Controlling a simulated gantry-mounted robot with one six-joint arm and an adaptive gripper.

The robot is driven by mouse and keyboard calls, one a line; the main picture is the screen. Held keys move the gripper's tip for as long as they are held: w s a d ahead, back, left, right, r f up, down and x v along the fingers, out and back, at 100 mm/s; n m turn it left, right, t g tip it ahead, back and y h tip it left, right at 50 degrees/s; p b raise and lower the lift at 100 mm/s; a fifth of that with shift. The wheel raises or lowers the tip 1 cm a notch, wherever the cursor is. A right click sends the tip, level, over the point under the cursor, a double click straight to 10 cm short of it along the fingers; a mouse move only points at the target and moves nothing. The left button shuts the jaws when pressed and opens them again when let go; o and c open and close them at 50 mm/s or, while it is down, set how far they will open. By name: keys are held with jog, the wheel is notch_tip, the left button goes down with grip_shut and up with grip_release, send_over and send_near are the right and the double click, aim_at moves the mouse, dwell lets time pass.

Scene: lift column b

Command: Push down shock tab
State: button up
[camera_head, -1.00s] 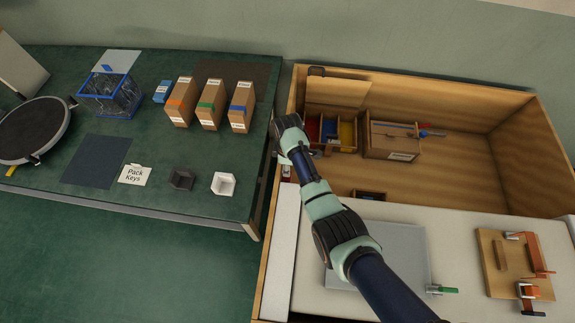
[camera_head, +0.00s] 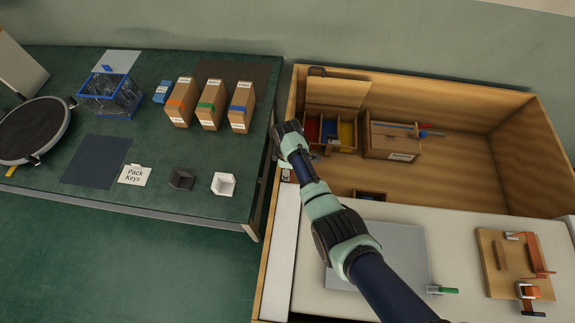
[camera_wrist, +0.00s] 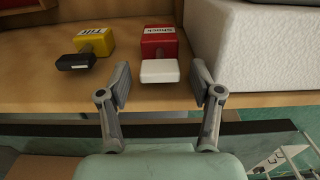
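The shock piece is a red block labelled "Shock" (camera_wrist: 158,42) with a white tab (camera_wrist: 160,71) on its near side, in the wrist view. My gripper (camera_wrist: 161,76) is open, with one finger on each side of the white tab. Gaps show between the tab and both fingertips; its height relative to them is hard to judge. In the head view my gripper (camera_head: 283,131) is over the left edge of the wooden box, and its fingers are too small to make out.
A yellow block labelled "Tilt" (camera_wrist: 94,40) with a black tab (camera_wrist: 76,62) sits left of the red one. A white block (camera_wrist: 260,45) stands close on the right. The wooden box (camera_head: 470,115) holds a divided tray (camera_head: 331,132). A green table (camera_head: 150,203) is at left.

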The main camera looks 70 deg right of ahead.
notch_tip(320, 180, up, 7)
jog(key=p, duration=0.7)
jog(key=shift+r, duration=0.15)
dwell(0.5)
